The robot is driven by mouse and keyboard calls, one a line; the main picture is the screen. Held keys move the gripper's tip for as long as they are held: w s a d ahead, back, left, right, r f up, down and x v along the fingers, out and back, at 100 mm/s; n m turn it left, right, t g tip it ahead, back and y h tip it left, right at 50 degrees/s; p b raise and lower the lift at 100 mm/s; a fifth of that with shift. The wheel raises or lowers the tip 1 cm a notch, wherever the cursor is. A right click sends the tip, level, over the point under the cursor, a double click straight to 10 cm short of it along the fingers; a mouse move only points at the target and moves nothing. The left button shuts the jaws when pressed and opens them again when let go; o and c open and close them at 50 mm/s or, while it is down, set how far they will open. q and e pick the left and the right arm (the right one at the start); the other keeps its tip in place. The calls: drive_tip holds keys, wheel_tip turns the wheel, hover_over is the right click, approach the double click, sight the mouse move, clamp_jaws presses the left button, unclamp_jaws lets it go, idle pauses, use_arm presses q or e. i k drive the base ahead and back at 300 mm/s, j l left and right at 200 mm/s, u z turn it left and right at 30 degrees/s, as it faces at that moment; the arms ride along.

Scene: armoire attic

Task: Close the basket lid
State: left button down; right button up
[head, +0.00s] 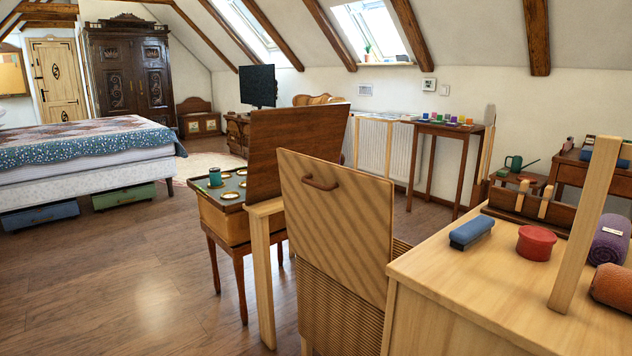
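The basket (335,310) stands at the lower middle of the head view, with ribbed, light-brown walls. Its bottom runs out of the frame. Its lid (345,225) stands up, open and slightly tilted, a flat panel with diagonal wood stripes. A brown bar handle (321,183) sits near the lid's top edge, on the face toward me. The basket's inside cannot be seen. Neither of my grippers shows in this view.
A light wooden bench (470,285) stands right of the basket, bearing a blue brush (471,233), a red round tin (536,243) and rolled towels. A small table (222,225) with a raised brown lid (290,150) stands behind left. The floor (130,270) at left is clear.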

sight(338, 219)
drive_tip(key=i+j, duration=0.2)
drive_tip(key=j, duration=0.15)
drive_tip(key=i+j, duration=0.2)
drive_tip(key=j, duration=0.15)
drive_tip(key=i+j, duration=0.2)
drive_tip(key=j, duration=0.15)
